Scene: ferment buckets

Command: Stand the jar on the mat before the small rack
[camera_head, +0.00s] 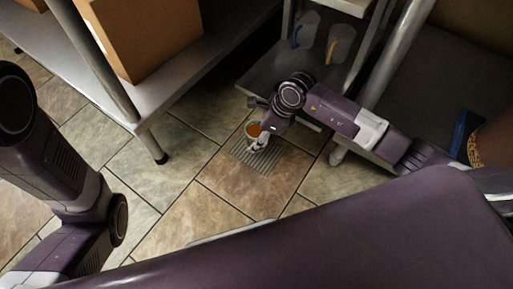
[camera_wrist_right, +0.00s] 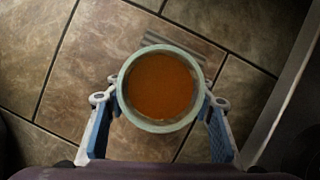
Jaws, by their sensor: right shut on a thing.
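The jar (camera_head: 253,130) is pale-rimmed, open at the top and full of orange-brown contents. In the right wrist view the jar (camera_wrist_right: 158,88) is seen from above, between the two blue-padded fingers. My right gripper (camera_head: 257,143) is shut on the jar, which looks upright; it also shows in the right wrist view (camera_wrist_right: 158,101). The grey striped mat (camera_head: 252,161) lies on the tiled floor, and the jar overlaps its far edge in the head view. In the right wrist view the mat (camera_wrist_right: 150,31) is partly hidden behind the jar. I cannot tell the jar's height above it. My left gripper is out of view.
The small rack (camera_head: 262,82) stands behind the mat, with two clear jugs, one blue-handled (camera_head: 304,30) and one yellow-handled (camera_head: 340,44). A metal table (camera_head: 150,95) with a cardboard box (camera_head: 150,35) is at upper left. Tiled floor (camera_head: 185,205) is clear in front.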

